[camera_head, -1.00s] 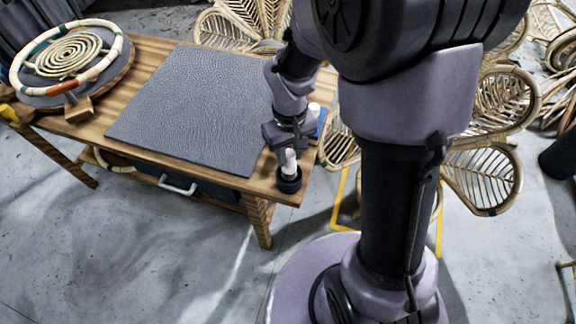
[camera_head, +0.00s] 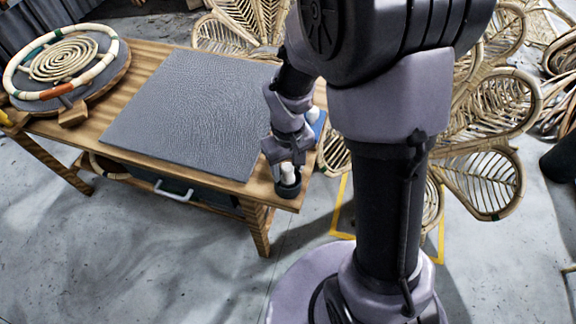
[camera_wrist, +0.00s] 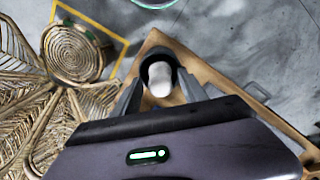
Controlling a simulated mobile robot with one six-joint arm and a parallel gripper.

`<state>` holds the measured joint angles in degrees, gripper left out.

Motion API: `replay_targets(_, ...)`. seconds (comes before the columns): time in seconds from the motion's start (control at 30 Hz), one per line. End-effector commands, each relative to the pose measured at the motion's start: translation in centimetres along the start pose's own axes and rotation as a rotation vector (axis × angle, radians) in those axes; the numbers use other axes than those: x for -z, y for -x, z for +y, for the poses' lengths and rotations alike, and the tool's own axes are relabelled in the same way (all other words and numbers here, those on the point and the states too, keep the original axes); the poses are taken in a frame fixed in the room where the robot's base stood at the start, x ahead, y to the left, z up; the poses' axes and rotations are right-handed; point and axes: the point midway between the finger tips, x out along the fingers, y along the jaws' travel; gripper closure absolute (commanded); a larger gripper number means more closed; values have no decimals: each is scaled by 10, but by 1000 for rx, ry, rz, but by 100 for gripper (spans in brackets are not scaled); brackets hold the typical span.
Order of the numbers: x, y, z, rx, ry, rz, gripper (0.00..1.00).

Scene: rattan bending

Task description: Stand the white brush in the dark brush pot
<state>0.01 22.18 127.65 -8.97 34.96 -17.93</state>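The white brush (camera_wrist: 159,76) stands in the dark brush pot (camera_wrist: 153,53) at the table's front right corner. In the head view, the brush (camera_head: 287,172) shows as a short white part above the dark pot (camera_head: 288,188). My gripper (camera_head: 287,160) is right over the pot, pointing down. In the wrist view, my gripper's fingers (camera_wrist: 160,88) are spread on either side of the brush, with a gap to it on each side. The lower part of the brush is hidden inside the pot.
A grey mat (camera_head: 190,110) covers the middle of the wooden table (camera_head: 150,55). A blue item (camera_head: 318,122) with a white object (camera_head: 313,113) lies behind my gripper. A rattan ring (camera_head: 112,60) on a round board is at left. Rattan frames (camera_head: 490,180) stand behind.

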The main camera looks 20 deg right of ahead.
Motion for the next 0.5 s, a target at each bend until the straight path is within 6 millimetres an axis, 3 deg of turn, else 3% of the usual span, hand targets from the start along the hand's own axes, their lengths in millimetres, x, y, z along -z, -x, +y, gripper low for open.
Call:
replay_targets(0.17,0,14,0,0,0,2,49)
replay_targets(0.5,0,108,0,0,0,3,49)
